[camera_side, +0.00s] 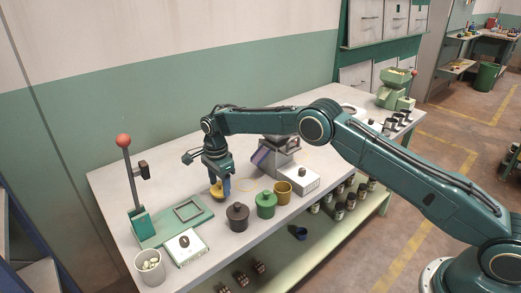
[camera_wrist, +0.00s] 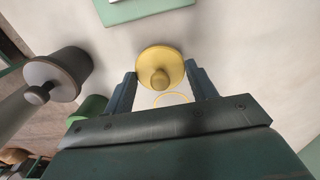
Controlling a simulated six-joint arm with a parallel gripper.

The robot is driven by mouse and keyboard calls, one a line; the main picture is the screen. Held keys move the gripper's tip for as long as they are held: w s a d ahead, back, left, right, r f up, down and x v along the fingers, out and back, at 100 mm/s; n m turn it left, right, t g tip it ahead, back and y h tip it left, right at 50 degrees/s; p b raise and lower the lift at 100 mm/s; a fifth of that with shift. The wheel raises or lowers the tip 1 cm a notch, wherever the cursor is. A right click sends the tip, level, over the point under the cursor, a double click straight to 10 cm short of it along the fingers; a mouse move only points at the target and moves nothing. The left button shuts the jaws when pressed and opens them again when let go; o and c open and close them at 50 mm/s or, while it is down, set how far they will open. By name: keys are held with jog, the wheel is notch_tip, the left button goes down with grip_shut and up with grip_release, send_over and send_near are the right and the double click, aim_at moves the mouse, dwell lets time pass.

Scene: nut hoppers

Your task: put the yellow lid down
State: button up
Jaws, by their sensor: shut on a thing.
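The yellow lid (camera_side: 215,193) is held in my gripper (camera_side: 219,187) over the left part of the workbench. In the wrist view the yellow lid (camera_wrist: 160,62) shows as a round disc with its knob facing the camera, between the two fingers of my gripper (camera_wrist: 161,78). The side view does not show clearly how much gap lies under the lid. A thin yellow ring (camera_side: 262,187) is marked on the bench just right of the lid, and part of it shows in the wrist view (camera_wrist: 172,93). The yellow hopper (camera_side: 283,195) stands open, right of the ring.
A green hopper (camera_side: 266,207) and a dark grey hopper (camera_side: 237,218), both lidded, stand in front of the ring. A green lever press (camera_side: 139,220), a square frame (camera_side: 187,210) and a white cup (camera_side: 149,268) are at left. A grey machine (camera_side: 282,160) stands behind.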

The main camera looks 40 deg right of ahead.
aim_at(219, 182)
jog(key=shift+f, duration=1.3)
jog(key=shift+f, duration=0.1)
jog(key=o, duration=1)
jog(key=shift+c, duration=0.2)
notch_tip(219, 182, up, 11)
jog(key=shift+r, duration=0.65)
